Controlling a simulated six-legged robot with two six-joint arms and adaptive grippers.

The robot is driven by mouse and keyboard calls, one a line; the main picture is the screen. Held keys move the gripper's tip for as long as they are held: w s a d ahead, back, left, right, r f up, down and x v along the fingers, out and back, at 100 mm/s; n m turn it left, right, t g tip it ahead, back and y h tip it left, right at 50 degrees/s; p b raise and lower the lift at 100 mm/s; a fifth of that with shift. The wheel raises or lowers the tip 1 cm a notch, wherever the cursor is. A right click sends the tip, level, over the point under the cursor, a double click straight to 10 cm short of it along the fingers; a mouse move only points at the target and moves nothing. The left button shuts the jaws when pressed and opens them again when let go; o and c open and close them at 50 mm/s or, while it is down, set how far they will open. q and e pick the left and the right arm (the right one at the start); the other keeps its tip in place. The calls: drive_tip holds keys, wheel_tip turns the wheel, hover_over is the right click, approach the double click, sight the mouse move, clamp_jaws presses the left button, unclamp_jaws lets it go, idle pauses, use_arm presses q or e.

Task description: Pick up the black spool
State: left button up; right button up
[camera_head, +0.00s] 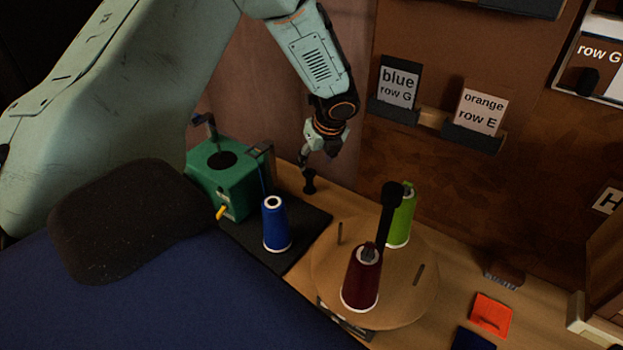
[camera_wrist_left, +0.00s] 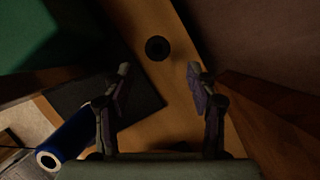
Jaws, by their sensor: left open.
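The black spool (camera_head: 309,182) is small and stands upright on the wooden bench, at the back beside the green box. In the left wrist view it shows from above as a dark round shape (camera_wrist_left: 157,48). My left gripper (camera_head: 320,152) hangs just above it, pointing down. In the left wrist view its two fingers (camera_wrist_left: 158,70) are spread apart with nothing between them. The spool lies a little beyond the fingertips, roughly centred between them. It is not touched, as far as I can see. My right gripper is not in view.
A green box (camera_head: 222,180) and a blue cone (camera_head: 276,223) on a dark mat (camera_head: 300,250) stand left of the spool. The wall is close behind.

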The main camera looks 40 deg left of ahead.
sight(310, 175)
use_arm(q)
drive_tip(key=x, duration=0.2)
drive_tip(key=b+x, duration=0.1)
drive_tip(key=x, duration=0.5)
drive_tip(key=shift+s+a, duration=0.25)
drive_tip(key=shift+s, duration=0.05)
drive_tip(key=shift+w+f, duration=0.2)
drive_tip(key=shift+w, duration=0.15)
drive_tip(key=shift+s+r, duration=0.15)
drive_tip(key=shift+s, duration=0.1)
drive_tip(key=c, duration=0.6)
drive_tip(key=shift+w, duration=0.15)
drive_tip(key=shift+c, duration=1.2)
